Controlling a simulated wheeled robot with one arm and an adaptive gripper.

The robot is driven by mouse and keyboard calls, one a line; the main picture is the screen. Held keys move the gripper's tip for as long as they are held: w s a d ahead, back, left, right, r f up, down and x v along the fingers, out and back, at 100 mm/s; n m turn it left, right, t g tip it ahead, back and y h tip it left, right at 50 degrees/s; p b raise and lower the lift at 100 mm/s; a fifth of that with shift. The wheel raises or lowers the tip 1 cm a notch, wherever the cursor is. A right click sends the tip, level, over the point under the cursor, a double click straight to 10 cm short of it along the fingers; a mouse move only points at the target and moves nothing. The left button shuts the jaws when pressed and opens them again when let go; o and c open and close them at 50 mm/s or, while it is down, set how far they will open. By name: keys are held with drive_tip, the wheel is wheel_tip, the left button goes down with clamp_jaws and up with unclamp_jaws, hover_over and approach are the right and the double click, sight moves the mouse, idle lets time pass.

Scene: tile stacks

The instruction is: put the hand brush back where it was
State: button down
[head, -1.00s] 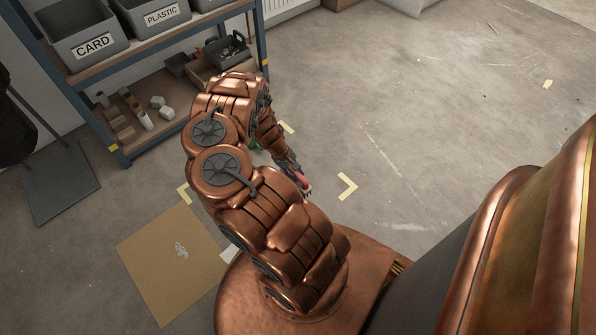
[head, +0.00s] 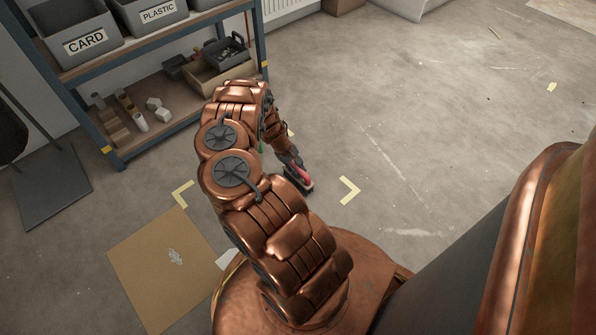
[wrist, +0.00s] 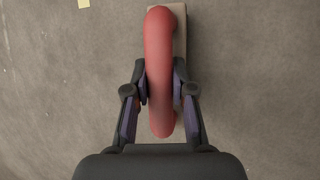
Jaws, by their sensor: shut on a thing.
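The hand brush has a rounded red handle (wrist: 159,70) and a pale beige part (wrist: 180,50) showing behind it in the wrist view. My gripper (wrist: 160,98) is shut on the red handle, with one finger on each side. In the head view the red of the hand brush (head: 303,177) shows at the end of my arm, just left of a yellow corner mark (head: 349,190) on the floor. My gripper (head: 293,165) is partly hidden there by my arm. I cannot tell whether the brush touches the floor.
Another yellow corner mark (head: 182,193) lies left of my arm. A brown cardboard sheet (head: 165,265) lies on the floor at lower left. A shelf unit (head: 190,120) with bins stands behind, and a dustpan (head: 55,190) is at far left.

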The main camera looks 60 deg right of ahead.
drive_tip(key=c, duration=1)
unclamp_jaws()
